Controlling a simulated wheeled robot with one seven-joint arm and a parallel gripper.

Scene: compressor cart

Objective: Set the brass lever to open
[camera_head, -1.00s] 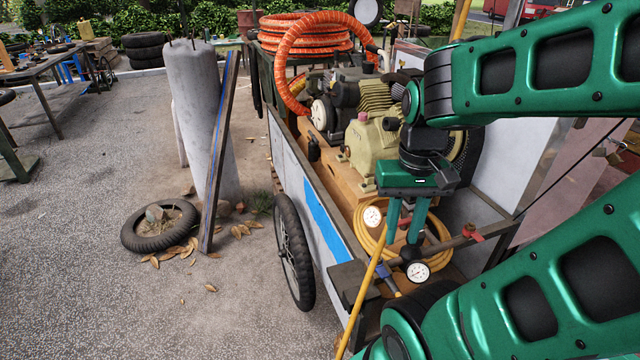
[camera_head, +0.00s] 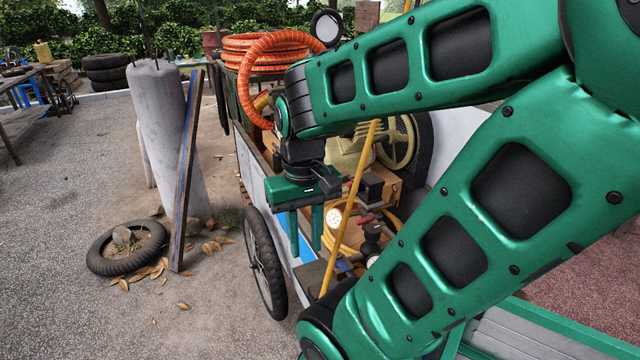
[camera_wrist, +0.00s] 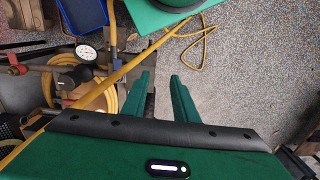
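My gripper (camera_head: 305,240) hangs fingers down near the cart's left side panel, left of the yellow pole. Its two green fingers are apart, with nothing between them; the wrist view also shows the gap (camera_wrist: 162,98) over bare ground. The pipework with a white gauge (camera_head: 334,217) and a red handle (camera_head: 365,217) is right of the gripper. In the wrist view the gauge (camera_wrist: 86,53), a black knob (camera_wrist: 78,77) and the red handle (camera_wrist: 17,69) lie left of the fingers. I cannot clearly pick out the brass lever; my arm hides part of the pipework.
A slanting yellow pole (camera_head: 350,205) stands between gripper and pipework. A coiled yellow hose (camera_wrist: 104,102) lies in the cart. The cart's wheel (camera_head: 265,265) is below left.

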